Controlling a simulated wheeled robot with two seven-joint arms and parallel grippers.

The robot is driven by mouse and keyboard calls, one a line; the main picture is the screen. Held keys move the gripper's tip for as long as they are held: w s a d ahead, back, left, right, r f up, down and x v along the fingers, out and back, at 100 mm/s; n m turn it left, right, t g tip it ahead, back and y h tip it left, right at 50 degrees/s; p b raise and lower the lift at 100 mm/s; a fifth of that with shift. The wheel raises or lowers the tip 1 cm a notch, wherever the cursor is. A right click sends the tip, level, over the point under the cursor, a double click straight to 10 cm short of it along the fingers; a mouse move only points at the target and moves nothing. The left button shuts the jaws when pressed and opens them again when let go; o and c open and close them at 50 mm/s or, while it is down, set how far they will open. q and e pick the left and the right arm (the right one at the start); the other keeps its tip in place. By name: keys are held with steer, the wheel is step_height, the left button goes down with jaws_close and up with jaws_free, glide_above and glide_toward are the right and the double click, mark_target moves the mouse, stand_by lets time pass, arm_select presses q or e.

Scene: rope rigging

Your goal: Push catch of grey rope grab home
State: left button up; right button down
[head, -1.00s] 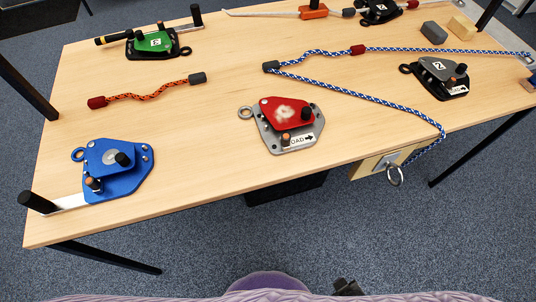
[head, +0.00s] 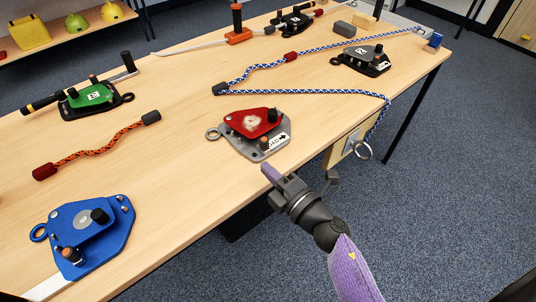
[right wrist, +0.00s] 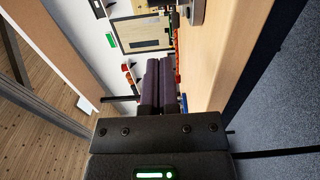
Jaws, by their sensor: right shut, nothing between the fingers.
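A rope grab with a dark grey cover (head: 363,53) on a black base lies at the right of the table in the head view. Its white label and dark knobs show, but its catch is too small to make out. Another grab with a red cover (head: 252,121) on a grey metal plate lies nearer, by the front edge, with an arrow label and an orange-topped peg. My right gripper (head: 269,173) is shut and empty, just off the front edge below the red-covered grab. Its purple fingers lie together in the right wrist view (right wrist: 160,88). My left gripper is out of view.
A blue grab (head: 85,235), a green grab (head: 92,97) and an orange rope (head: 97,147) lie left. Bare wood separates them.

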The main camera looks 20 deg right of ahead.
mark_target(263, 148)
steer(key=w, duration=0.2)
steer(key=w+d+b, duration=0.1)
steer(key=w, duration=0.1)
steer(key=shift+w+d, duration=0.15)
steer(key=shift+w, duration=0.1)
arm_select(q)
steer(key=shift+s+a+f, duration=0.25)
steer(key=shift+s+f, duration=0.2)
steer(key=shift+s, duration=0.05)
arm_select(e)
steer(key=shift+x, duration=1.1)
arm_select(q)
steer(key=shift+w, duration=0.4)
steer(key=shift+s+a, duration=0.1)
